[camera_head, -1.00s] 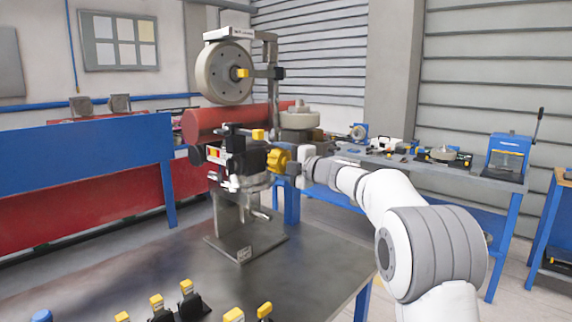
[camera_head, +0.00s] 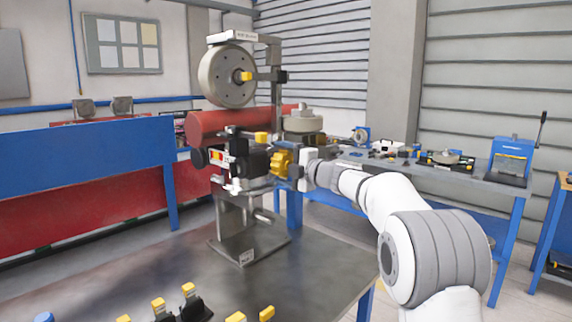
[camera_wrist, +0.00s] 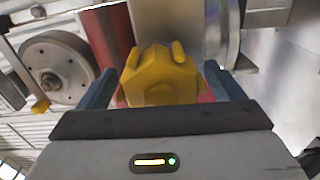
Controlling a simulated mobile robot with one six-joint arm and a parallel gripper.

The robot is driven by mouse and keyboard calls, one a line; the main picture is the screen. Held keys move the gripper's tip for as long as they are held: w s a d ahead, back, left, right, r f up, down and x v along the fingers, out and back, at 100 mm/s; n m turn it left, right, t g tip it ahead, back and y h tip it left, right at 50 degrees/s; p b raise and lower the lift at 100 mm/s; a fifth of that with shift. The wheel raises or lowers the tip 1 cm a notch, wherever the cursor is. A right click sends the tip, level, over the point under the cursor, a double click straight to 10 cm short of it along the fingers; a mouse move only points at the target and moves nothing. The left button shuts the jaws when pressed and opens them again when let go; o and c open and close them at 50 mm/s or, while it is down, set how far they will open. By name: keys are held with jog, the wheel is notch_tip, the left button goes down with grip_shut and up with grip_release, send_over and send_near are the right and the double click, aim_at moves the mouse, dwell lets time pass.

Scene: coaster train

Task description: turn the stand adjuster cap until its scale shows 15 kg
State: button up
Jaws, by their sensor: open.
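The stand (camera_head: 246,248) rests on the near metal table, with a grey wheel above its device. A yellow, lobed cap (camera_head: 281,162), which I take to be the adjuster cap, sits on the device's right side. My gripper (camera_head: 289,168) is beside the cap on its right. In the wrist view the yellow cap (camera_wrist: 158,82) lies between or just beyond the two fingers of my gripper (camera_wrist: 160,72). The fingers are apart, with a gap visible beside the cap. I cannot make out the scale or any kg reading.
Yellow-topped black parts (camera_head: 190,302) stand at the near table's front edge. A red cylinder (camera_head: 225,122) is behind the stand. A back bench (camera_head: 440,170) with several tools and a blue press (camera_head: 511,160) is at right. The near table's middle is clear.

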aim_at(288, 164)
jog(key=b+v, duration=0.1)
jog(key=v, duration=0.6)
jog(key=shift+s+d, duration=0.2)
jog(key=shift+d, duration=0.1)
jog(key=s+d+r+m+t+h+p, duration=0.1)
jog(key=s+d+r+m+t+h, duration=0.1)
jog(key=d+m+t+h, duration=0.5)
jog(key=s+d+f+m+g+h+p, duration=0.1)
jog(key=s+d+f+m+g+h, duration=0.4)
jog(key=s+d+f+m+h, duration=0.45)
jog(key=s+f+m+g, duration=0.3)
jog(key=s+f, duration=0.2)
jog(key=s, duration=0.5)
jog(key=s+f+m+g+y+p, duration=0.1)
jog(key=s+f+m+g, duration=0.3)
jog(key=s, duration=0.6)
jog(key=s+f+m+g+y, duration=0.1)
jog(key=s+f+m+g, duration=0.2)
jog(key=s, duration=0.8)
notch_tip(288, 164, down, 3)
jog(key=shift+d+r+m+p, duration=0.2)
jog(key=shift+d+m+p, duration=0.15)
jog(key=shift+m, duration=0.3)
jog(key=shift+w, duration=0.1)
